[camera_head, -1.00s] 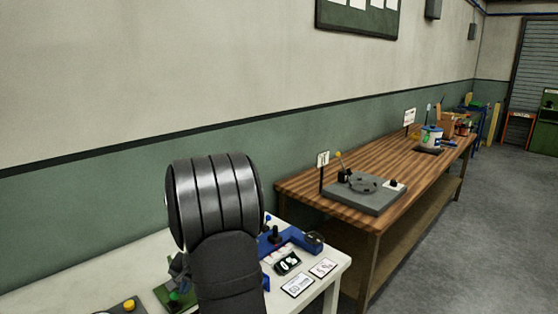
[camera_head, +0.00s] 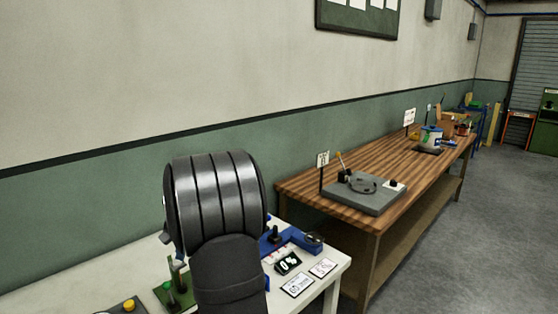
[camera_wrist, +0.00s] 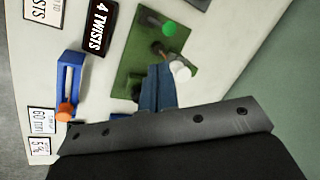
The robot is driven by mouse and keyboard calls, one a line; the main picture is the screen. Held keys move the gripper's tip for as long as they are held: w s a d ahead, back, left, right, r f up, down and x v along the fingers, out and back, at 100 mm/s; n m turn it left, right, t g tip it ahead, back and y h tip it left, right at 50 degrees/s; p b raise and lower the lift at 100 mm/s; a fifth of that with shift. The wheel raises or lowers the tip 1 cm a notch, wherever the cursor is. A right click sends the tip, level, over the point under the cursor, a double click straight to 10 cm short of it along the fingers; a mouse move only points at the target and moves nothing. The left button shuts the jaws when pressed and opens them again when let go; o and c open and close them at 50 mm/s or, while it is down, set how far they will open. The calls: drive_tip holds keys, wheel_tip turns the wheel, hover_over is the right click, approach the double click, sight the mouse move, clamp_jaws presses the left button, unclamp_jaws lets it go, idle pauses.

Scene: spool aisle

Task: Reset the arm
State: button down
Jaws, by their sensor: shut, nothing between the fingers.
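My gripper (camera_wrist: 158,88) shows in the wrist view as two blue-grey fingers, shut together with nothing between them. The fingers appear over the edge of a green board (camera_wrist: 130,67) with several posts, one with a green cap (camera_wrist: 169,29). Whether they touch the board I cannot tell. A small white round piece (camera_wrist: 179,68) shows beside the fingertips.
A white table (camera_head: 333,271) carries a blue fixture (camera_head: 299,238), a 0% display (camera_head: 288,264) and cards. The wrist view shows a "4 TWISTS" display (camera_wrist: 98,27) and a blue slider with an orange knob (camera_wrist: 66,111). A wooden bench (camera_head: 315,196) holds a grey device (camera_head: 365,197).

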drive_tip(key=shift+s+d+r+n+t+y, duration=0.15)
drive_tip(key=shift+s+n, duration=0.35)
drive_tip(key=shift+n, duration=1.1)
drive_tip(key=shift+s+d+r+n+t+y, duration=0.1)
drive_tip(key=shift+s+r+n+t, duration=0.25)
drive_tip(key=shift+n, duration=1.25)
drive_tip(key=shift+s+d+r+n+t+y, duration=0.15)
drive_tip(key=shift+s+n, duration=0.45)
drive_tip(key=shift+n, duration=1)
drive_tip(key=shift+a+f, duration=0.1)
